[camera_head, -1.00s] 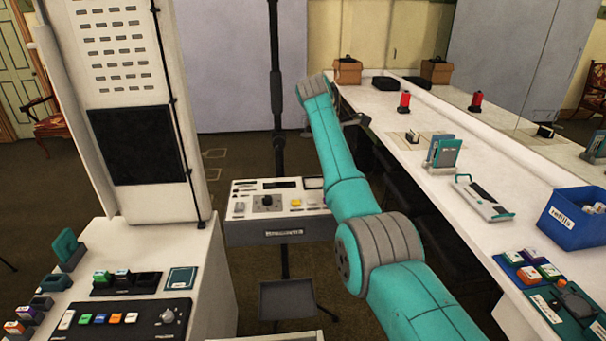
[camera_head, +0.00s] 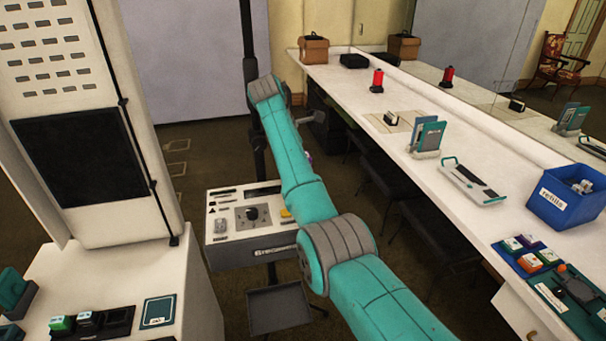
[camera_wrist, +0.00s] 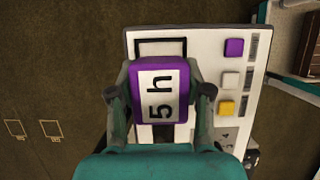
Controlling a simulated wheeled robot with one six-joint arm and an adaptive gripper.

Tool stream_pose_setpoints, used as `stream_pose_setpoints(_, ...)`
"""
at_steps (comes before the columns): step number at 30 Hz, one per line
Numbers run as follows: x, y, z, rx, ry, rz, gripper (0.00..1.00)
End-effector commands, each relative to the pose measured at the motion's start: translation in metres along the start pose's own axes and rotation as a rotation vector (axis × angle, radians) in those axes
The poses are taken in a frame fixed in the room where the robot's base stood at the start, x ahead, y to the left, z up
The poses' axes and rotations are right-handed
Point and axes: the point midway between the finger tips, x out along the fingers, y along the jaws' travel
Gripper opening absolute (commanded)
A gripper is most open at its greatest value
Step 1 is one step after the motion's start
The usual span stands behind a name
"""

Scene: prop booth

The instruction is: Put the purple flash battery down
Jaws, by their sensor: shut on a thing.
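The purple flash battery (camera_wrist: 160,64) is a purple block with a white label reading "5 h". In the wrist view my gripper (camera_wrist: 160,92) is shut on it, one finger at each side. The battery is above a white panel (camera_wrist: 200,36) with purple, white and yellow squares; I cannot tell whether they touch. In the head view my teal arm hides most of the gripper, and only a small purple patch (camera_head: 308,157) shows beside the arm.
A grey-sided control box (camera_head: 250,250) with a dial stands left of my arm. The long white counter (camera_head: 420,180) at right holds a blue refills bin (camera_head: 566,204), a teal holder (camera_head: 428,136) and a red spool (camera_head: 377,82). A white cabinet (camera_head: 80,130) stands at left.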

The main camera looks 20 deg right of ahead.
Motion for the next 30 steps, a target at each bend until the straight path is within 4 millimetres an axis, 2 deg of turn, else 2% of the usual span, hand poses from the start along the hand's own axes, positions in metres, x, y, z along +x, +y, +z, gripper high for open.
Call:
stream_pose_setpoints(4, 0.009, -0.003, -0.006, 0.0, 0.0, 0.0, 0.0)
stream_pose_setpoints(11, 0.037, -0.007, -0.014, 0.0, 0.0, 0.001, 0.0)
stream_pose_setpoints(22, 0.041, -0.007, -0.015, 0.0, 0.0, 0.001, 0.0)
stream_pose_setpoints(23, 0.041, -0.008, -0.015, 0.0, 0.0, 0.001, 0.57)
stream_pose_setpoints(24, 0.041, -0.007, -0.015, 0.0, 0.0, 0.001, 0.67)
stream_pose_setpoints(25, 0.041, -0.008, -0.015, 0.0, 0.0, 0.001, 0.74)
stream_pose_setpoints(30, 0.041, -0.007, -0.015, 0.0, 0.0, 0.001, 0.75)
